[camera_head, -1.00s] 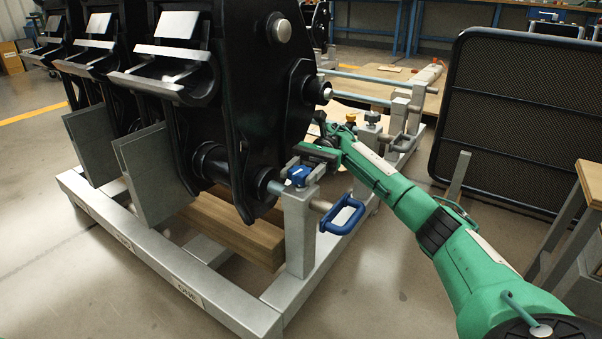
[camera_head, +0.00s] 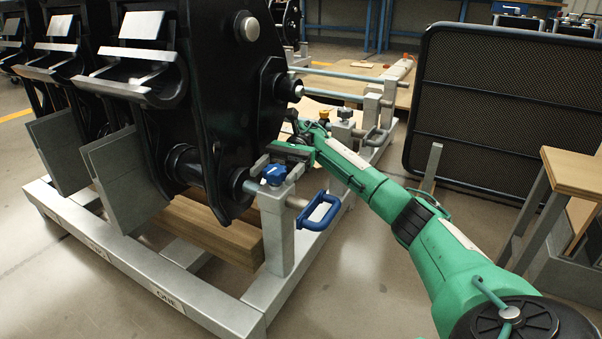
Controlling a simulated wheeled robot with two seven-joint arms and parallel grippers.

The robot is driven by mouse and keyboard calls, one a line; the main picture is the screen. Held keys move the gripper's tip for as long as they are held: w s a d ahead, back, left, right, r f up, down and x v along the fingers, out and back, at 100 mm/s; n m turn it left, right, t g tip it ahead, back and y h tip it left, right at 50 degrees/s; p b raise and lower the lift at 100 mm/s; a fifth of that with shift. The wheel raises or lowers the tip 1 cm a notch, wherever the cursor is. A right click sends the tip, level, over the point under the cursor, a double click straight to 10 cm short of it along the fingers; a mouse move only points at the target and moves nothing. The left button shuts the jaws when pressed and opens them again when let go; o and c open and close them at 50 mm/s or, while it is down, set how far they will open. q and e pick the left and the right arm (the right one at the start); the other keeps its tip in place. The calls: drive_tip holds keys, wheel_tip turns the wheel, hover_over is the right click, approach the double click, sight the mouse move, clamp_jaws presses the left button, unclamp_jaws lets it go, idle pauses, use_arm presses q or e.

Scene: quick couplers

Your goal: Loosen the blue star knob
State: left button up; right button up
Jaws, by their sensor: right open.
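The blue star knob (camera_head: 275,174) sits on top of a grey post (camera_head: 277,232) at the near right corner of the rack. A blue loop handle (camera_head: 320,212) sticks out to the right of the same post. My right gripper (camera_head: 268,166) is at the end of the green arm, just behind and above the blue knob. Its jaws are open and point to the left. I cannot tell whether a finger touches the knob. My left gripper does not show.
Black couplers (camera_head: 215,90) stand on the grey frame (camera_head: 190,300) to the left, close to my gripper. A dark mesh panel (camera_head: 500,110) and wooden-topped stand (camera_head: 578,170) are at the right.

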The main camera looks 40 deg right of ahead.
drive_tip(key=shift+m+t+y, duration=0.3)
drive_tip(key=shift+t, duration=0.1)
